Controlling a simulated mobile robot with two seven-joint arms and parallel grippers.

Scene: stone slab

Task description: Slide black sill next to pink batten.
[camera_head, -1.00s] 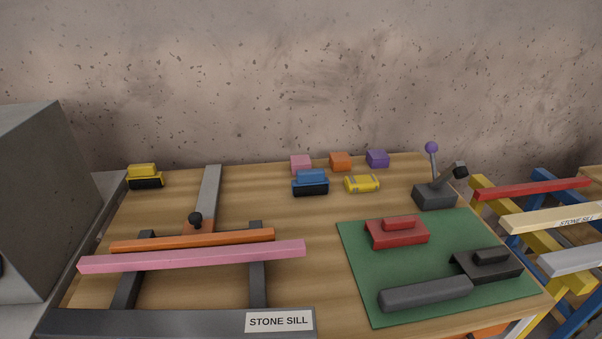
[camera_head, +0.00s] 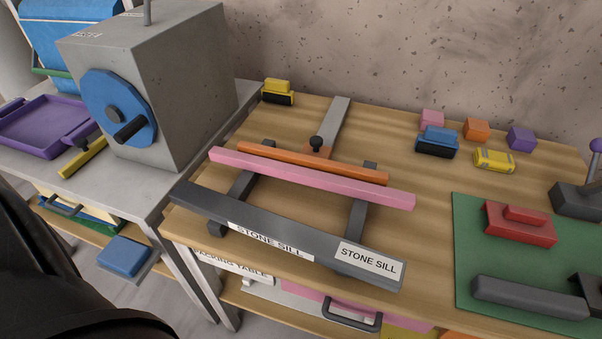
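The black sill (camera_head: 210,208) is a long dark bar with white labels reading STONE SILL. It lies along the front edge of the wooden table, across the near ends of two dark rails (camera_head: 362,213). The pink batten (camera_head: 310,178) lies across the same rails farther back, with an open gap between it and the sill. An orange bar (camera_head: 312,163) lies just behind the pink batten, close to it. Neither gripper shows in the head view.
A grey machine with a blue wheel (camera_head: 97,90) stands on the left table, near a purple tray (camera_head: 35,130). A green mat (camera_head: 468,265) with red and dark tools lies at right. Small coloured blocks (camera_head: 476,129) and a yellow-and-black block (camera_head: 278,88) stand at the back.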

